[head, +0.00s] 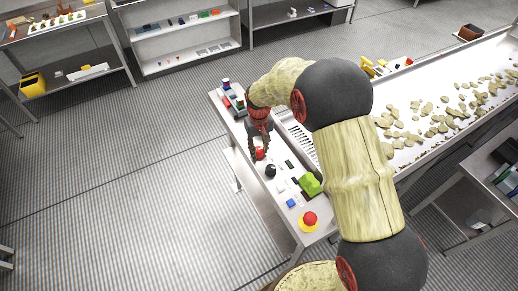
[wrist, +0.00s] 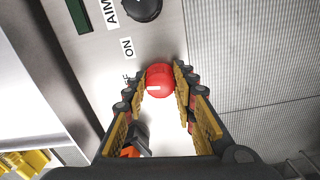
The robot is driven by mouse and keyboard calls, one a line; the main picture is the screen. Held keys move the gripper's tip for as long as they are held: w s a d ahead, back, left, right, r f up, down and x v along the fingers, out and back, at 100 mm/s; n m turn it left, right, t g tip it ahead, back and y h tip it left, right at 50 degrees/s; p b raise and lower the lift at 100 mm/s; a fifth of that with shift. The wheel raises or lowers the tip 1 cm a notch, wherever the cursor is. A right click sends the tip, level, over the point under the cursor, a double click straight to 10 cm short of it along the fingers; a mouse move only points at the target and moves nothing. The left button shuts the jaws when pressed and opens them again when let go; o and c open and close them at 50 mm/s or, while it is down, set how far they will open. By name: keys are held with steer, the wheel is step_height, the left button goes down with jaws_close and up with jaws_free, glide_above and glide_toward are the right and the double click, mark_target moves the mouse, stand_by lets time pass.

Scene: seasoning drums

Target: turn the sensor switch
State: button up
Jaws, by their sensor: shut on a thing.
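A red round switch knob (wrist: 159,79) with a pale mark stands on the light control panel (wrist: 163,32). In the wrist view an "ON" label (wrist: 126,47) lies beside it, and a second label is mostly covered by a finger. My gripper (wrist: 161,74) has one finger on each side of the red knob and is closed on it. In the head view my gripper (head: 259,158) points down at the panel, with the red knob (head: 260,153) showing between its dark fingers.
A black dial (head: 270,171), a green block (head: 310,184), a blue button (head: 291,203) and a red emergency button on a yellow base (head: 309,219) stand along the panel. A conveyor (head: 440,105) with many pale pieces runs to the right. The floor on the left is clear.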

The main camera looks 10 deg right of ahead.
mark_target(258, 150)
steer(key=m, duration=0.5)
steer(key=shift+a+p, duration=0.1)
steer(key=shift+p, duration=0.2)
steer(key=m, duration=0.5)
steer(key=shift+a, duration=0.1)
steer(key=o, duration=1.2)
steer(key=shift+c, duration=0.2)
steer(key=shift+w+r, duration=0.1)
steer(key=shift+r, duration=0.05)
step_height(258, 150, up, 12)
stand_by(0.4)
